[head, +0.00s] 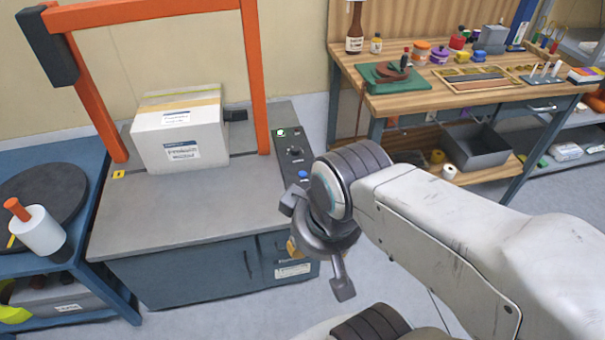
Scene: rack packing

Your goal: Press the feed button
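The strapping machine's control panel (291,158) is a dark strip along the right side of its grey top. It carries a green lit button (281,133), a black knob (294,151) and a blue button (303,174). Their labels are too small to read, so I cannot tell which is the feed button. My gripper (316,244) is in front of and below the panel in the picture, with its two fingers spread wide and nothing seen between them. The near end of the panel is partly hidden behind my gripper.
A white taped box (180,133) sits on the machine top (190,200) under the orange arch (255,80). A blue cart (60,175) with a film roll (40,230) stands left. A wooden workbench (440,95) stands back right. Some floor (375,270) shows clear.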

